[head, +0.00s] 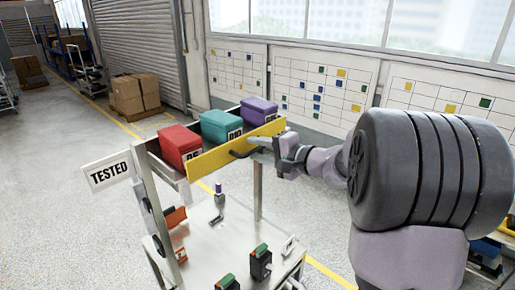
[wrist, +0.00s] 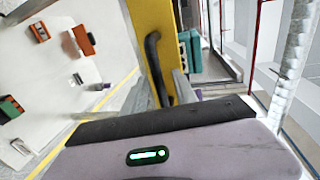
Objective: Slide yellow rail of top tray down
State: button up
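The top tray (head: 174,178) holds a red box (head: 180,146), a teal box (head: 221,124) and a purple box (head: 258,109). The yellow rail (head: 216,154) runs along its front side, raised across the lower part of the boxes. A black handle (head: 244,152) sits on the rail; it also shows in the wrist view (wrist: 154,62). My gripper (head: 262,143) is at the rail, beside the handle. In the wrist view its fingers (wrist: 166,90) lie on either side of the handle's near end and look apart. Whether they touch the handle is unclear.
Cardboard boxes (head: 135,93) stand behind.

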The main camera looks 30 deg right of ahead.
jog(key=shift+w, duration=0.15)
grip_shut()
jog(key=shift+f, duration=0.1)
dwell(1.0)
